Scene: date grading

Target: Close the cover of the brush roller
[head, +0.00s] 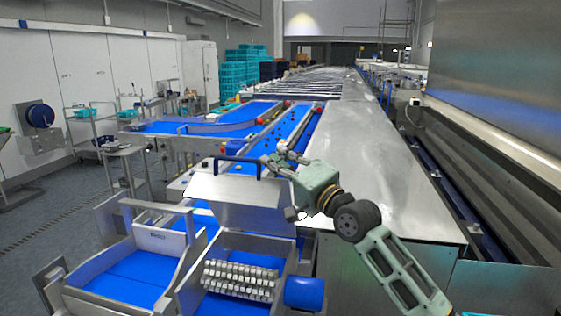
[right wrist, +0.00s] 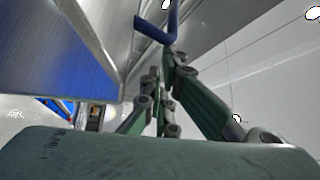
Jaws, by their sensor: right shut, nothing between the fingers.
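The brush roller (head: 240,281), with pale bristle rows, lies exposed in its metal housing at the bottom of the head view. Its cover (head: 236,196) is a grey metal plate raised behind the roller, with a dark blue bar handle (head: 238,158) along its top edge. My right gripper (head: 277,160) is shut and empty at the right end of the handle. In the right wrist view, the fingers (right wrist: 158,82) reach toward the blue handle (right wrist: 172,22), with metal sheet at left. Whether they touch the handle is unclear. My left gripper is out of view.
A blue cylinder (head: 304,292) sticks out at the right of the roller housing. A metal-sided blue chute (head: 125,275) stands to the left. A broad steel top (head: 370,190) lies to the right, and blue conveyors (head: 285,135) run behind.

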